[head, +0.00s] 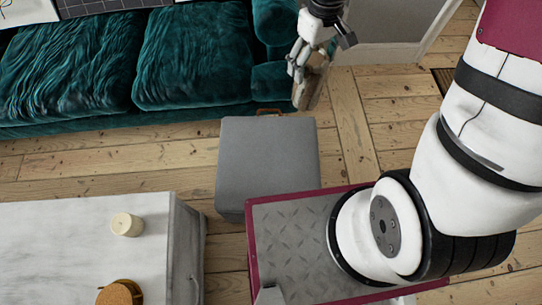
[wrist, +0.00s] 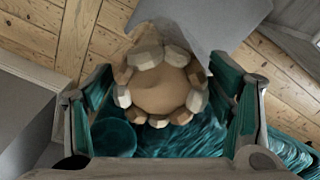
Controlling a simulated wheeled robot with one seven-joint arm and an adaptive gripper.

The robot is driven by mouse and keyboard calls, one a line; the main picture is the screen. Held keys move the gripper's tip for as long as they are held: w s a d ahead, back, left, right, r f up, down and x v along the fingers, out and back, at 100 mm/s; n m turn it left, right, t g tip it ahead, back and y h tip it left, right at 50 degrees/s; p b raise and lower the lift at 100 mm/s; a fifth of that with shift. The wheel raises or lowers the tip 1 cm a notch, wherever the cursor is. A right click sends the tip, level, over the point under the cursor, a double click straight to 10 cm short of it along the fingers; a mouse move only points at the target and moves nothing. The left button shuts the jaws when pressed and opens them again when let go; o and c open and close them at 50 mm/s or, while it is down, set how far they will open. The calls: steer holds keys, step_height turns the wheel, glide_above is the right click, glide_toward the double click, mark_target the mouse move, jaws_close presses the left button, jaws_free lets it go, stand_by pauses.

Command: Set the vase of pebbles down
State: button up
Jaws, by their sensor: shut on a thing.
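My gripper (head: 306,72) is at the top middle of the head view, raised in front of the teal sofa's right end. It is shut on the vase of pebbles (head: 312,90), which shows as a small brownish shape partly hidden by the fingers. In the wrist view the vase (wrist: 160,92) sits between the two fingers of my gripper (wrist: 165,75). It shows a round tan middle ringed by several white and brown pebbles. Its base cannot be made out.
A grey box-like stool (head: 266,160) with a brown item at its far edge stands below the gripper. A teal sofa (head: 190,60) is behind. A white cabinet (head: 75,235) at lower left holds a candle (head: 127,224) and a cork-topped jar (head: 120,292). Bare floorboards (head: 365,115) lie right of the stool.

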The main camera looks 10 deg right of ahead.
steer(key=s+a+f+n+b, duration=0.2)
steer(key=s+a+f+n, duration=0.15)
steer(key=f, duration=0.25)
steer(key=s+a+f+n+b, duration=0.1)
steer(key=s+a+f+n, duration=0.15)
steer(key=f+n, duration=0.3)
steer(key=s+a+f+n+b, duration=0.2)
steer(key=s+a+f+n, duration=0.15)
steer(key=f, duration=0.35)
steer(key=w+a+f+b, duration=0.1)
steer(key=w+a+f, duration=0.1)
steer(key=w+a, duration=0.2)
steer(key=w+a+f+b, duration=0.2)
steer(key=w+a, duration=0.2)
steer(key=w, duration=0.5)
steer(key=shift+a+f+n, duration=0.35)
steer(key=shift+n, duration=0.1)
steer(key=shift+f+b, duration=0.2)
steer(key=shift+b, duration=0.1)
steer(key=o, duration=1.9)
steer(key=shift+s, duration=0.1)
steer(key=shift+o, duration=0.2)
steer(key=shift+r, duration=0.1)
step_height(320, 180, up, 12)
steer(key=p, duration=0.4)
